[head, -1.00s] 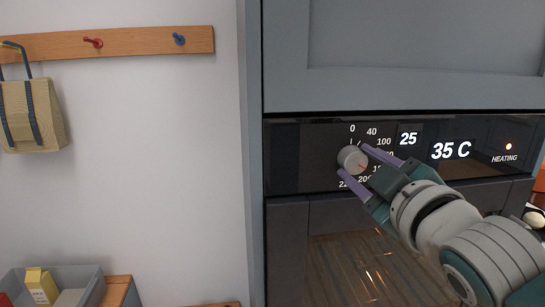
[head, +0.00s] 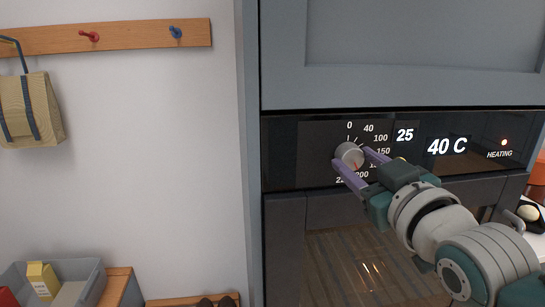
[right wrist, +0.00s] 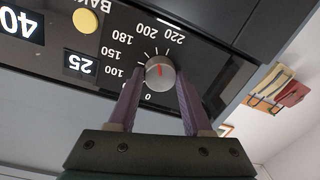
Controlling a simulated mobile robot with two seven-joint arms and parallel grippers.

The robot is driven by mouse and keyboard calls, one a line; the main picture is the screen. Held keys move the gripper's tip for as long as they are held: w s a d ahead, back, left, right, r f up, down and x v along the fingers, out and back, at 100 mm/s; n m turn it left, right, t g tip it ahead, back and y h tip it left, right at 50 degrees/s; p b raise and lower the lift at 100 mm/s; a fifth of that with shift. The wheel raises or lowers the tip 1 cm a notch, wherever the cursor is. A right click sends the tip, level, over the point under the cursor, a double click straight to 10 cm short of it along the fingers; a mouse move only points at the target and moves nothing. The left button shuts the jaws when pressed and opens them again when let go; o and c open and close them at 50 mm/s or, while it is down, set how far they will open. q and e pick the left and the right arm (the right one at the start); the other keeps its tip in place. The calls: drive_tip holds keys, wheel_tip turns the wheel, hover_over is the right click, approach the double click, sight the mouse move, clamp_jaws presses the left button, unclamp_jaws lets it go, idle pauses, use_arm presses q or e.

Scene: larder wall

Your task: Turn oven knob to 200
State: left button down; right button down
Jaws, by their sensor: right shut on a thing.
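The oven knob (head: 349,155) is a round grey knob with a red mark, on the black oven panel (head: 285,150). It also shows in the right wrist view (right wrist: 159,76), where the numbers appear upside down. The red mark points toward the 200–220 side of the dial; the exact number is hard to tell. My right gripper (head: 352,164) is shut on the knob, with one purple finger on each side; it also shows in the right wrist view (right wrist: 158,88). The fingers hide some dial numbers in the head view. My left gripper is not in view.
The temperature display (head: 447,146) reads 40 C, the small display (head: 405,135) reads 25, and the heating light (head: 504,142) glows. A peg rail (head: 130,40) with a hanging bag (head: 30,110) is at left. A grey crate (head: 88,281) stands at lower left.

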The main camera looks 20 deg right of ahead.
drive_tip(key=shift+c, duration=1.6)
unclamp_jaws()
drive_tip(key=s+a+b, duration=0.1)
drive_tip(key=s, duration=0.8)
drive_tip(key=shift+s+a+r, duration=0.15)
drive_tip(key=shift+s+a, duration=0.25)
